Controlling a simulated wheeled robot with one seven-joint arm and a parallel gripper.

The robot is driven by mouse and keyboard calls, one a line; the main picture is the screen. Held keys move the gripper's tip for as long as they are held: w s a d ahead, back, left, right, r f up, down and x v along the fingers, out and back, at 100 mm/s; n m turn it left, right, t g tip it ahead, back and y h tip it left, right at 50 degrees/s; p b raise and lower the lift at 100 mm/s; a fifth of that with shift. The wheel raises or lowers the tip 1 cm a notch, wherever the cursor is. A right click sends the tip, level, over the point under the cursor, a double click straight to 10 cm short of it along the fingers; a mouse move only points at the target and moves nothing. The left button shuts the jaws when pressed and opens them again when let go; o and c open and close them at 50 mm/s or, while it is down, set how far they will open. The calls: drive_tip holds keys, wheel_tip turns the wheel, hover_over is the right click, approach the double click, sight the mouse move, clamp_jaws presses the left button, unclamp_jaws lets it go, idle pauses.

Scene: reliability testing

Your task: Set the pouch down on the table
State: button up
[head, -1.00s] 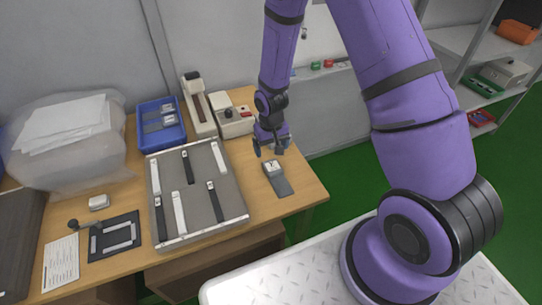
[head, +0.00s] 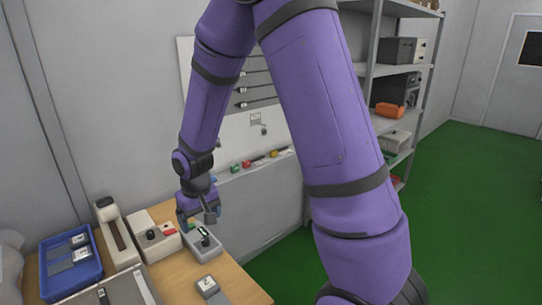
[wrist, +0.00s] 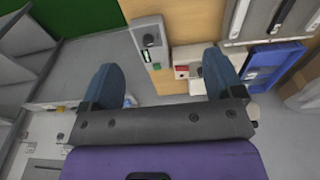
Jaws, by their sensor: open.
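A flat grey pouch (head: 224,298) with a white block on it (head: 208,286) lies on the wooden table (head: 240,283) near its right edge, partly cut off by the bottom of the head view. My gripper (head: 199,215) is open and empty, above the back of the table and apart from the pouch. In the wrist view its two fingers (wrist: 161,62) are wide apart with nothing held between them. I cannot pick out the pouch in the wrist view.
A grey device with a black knob (head: 203,243) stands just below my gripper; a white device with a red part (head: 156,242) is beside it. A blue bin (head: 70,268) holds similar pieces at left. Shelves (head: 385,75) stand at right.

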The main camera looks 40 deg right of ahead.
drive_tip(key=s+d+r+t, duration=0.1)
drive_tip(key=s+r, duration=0.4)
drive_tip(key=r, duration=0.4)
drive_tip(key=s+d+r+t, duration=0.1)
drive_tip(key=s+d+r, duration=0.1)
drive_tip(key=s+r, duration=0.5)
drive_tip(key=s+r+t, duration=0.2)
drive_tip(key=s+r, duration=0.8)
drive_tip(key=s, duration=0.2)
drive_tip(key=shift+s+d, duration=0.3)
drive_tip(key=shift+d, duration=0.15)
